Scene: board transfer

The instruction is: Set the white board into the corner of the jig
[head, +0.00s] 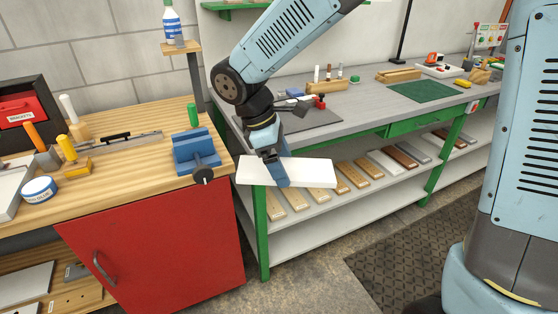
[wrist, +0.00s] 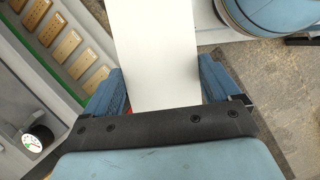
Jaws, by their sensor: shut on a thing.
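The white board (head: 310,173) is a flat white slab held level in the head view, in front of the left corner of the grey workbench. My gripper (head: 275,172) is shut on the board near its middle. In the wrist view the board (wrist: 158,50) runs up from between the two blue fingers of my gripper (wrist: 160,95). The board hangs clear of the benches in the air. I cannot pick out the jig for certain in either view.
A wooden bench (head: 130,160) with a blue vise (head: 195,152) and red cabinet (head: 160,245) stands at left. The grey workbench (head: 350,108) holds a dark mat, a green mat (head: 420,92) and wooden blocks. Its lower shelf (head: 310,215) carries several boards. The floor in front is free.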

